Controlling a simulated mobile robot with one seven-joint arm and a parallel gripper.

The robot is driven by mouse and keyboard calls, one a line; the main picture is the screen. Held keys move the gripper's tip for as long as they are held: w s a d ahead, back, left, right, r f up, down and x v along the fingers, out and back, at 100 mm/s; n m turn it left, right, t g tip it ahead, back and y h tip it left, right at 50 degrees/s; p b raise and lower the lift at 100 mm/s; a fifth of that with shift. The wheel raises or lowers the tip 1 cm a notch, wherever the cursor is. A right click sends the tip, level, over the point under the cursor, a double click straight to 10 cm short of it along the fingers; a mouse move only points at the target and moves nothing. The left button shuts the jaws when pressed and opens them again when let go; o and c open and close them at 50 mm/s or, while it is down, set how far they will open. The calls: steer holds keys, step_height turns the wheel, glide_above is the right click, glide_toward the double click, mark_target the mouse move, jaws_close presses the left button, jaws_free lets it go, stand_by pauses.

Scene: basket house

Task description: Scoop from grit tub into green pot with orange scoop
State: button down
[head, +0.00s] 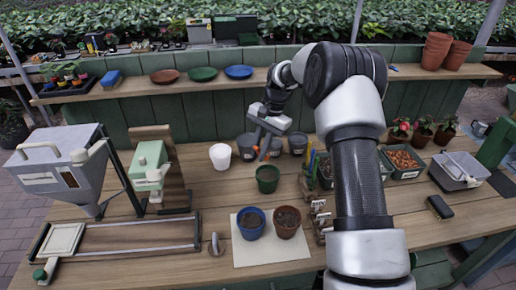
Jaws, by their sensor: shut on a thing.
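The green pot (267,179) stands upright on the workbench, in front of a row of dark grey tubs. My gripper (262,141) is just behind and above it, over the grey tubs. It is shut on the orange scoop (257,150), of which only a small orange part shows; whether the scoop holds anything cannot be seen. Dark grey tubs stand at the left (246,147) and right (297,144) of the gripper. Their contents are too small or hidden to tell, so I cannot tell which is the grit tub.
A white pot (220,156) stands left of the grey tubs. A blue pot (251,223) and a brown pot (287,221) with dark fill stand on a pale mat (262,257) in front. A tub of brown pieces (402,161) is at right. The grey hopper machine (66,168) occupies the left.

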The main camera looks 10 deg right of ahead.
step_height(320, 180, down, 5)
steer(key=s+d+m+t+y+b, duration=0.1)
steer(key=t+y+b, duration=0.6)
steer(key=b, duration=1.3)
steer(key=shift+s+d+f+t+y, duration=0.15)
steer(key=shift+s+d+t+y, duration=0.25)
steer(key=shift+s+d, duration=0.5)
steer(key=shift+s+b, duration=0.1)
steer(key=shift+b, duration=0.45)
